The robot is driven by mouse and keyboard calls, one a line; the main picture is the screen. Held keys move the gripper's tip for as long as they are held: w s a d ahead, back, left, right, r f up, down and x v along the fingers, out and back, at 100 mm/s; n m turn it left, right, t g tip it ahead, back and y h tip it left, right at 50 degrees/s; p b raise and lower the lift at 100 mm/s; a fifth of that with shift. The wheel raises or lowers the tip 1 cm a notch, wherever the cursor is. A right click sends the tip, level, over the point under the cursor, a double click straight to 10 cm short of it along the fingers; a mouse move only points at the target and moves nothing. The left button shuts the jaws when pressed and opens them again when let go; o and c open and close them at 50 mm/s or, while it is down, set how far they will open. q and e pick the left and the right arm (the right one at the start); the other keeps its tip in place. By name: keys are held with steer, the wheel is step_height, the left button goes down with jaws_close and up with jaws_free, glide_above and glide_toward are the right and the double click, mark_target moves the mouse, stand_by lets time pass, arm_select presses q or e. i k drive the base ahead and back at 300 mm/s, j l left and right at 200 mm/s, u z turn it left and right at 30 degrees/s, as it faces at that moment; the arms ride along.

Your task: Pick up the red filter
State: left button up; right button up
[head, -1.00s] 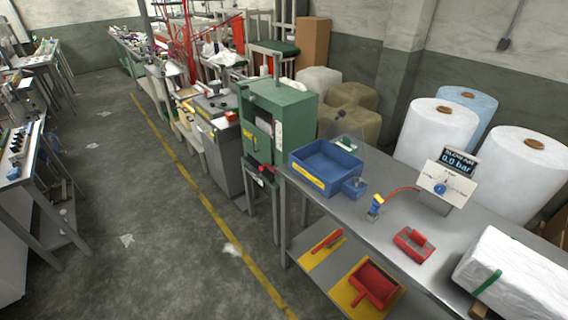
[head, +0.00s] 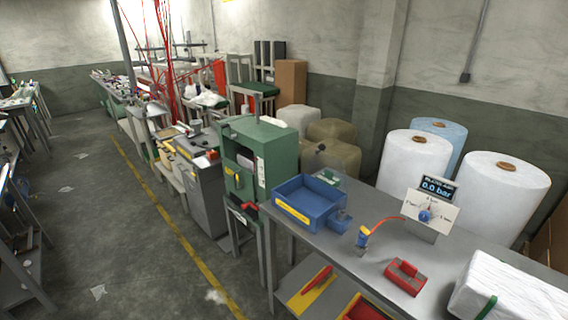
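A small red block-like piece with a grey recess (head: 405,277) lies on the grey metal table, at the lower right of the head view; it may be the red filter, but I cannot tell for certain. Other red things are a long red piece (head: 318,279) on a yellow patch of the lower shelf and a red tray (head: 365,309) beside it, cut off by the bottom edge. Neither of my grippers is in view.
On the table (head: 345,263) stand a blue bin (head: 310,200), a blue-and-yellow nozzle (head: 362,238) with a red hose, a gauge panel (head: 430,212) reading 0.0 bar, and a white wrapped bundle (head: 510,290). A green machine (head: 258,160) stands behind. The floor left of the table is open.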

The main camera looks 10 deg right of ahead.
mark_target(406, 275)
steer(key=z, duration=1.3)
steer(key=j, duration=0.1)
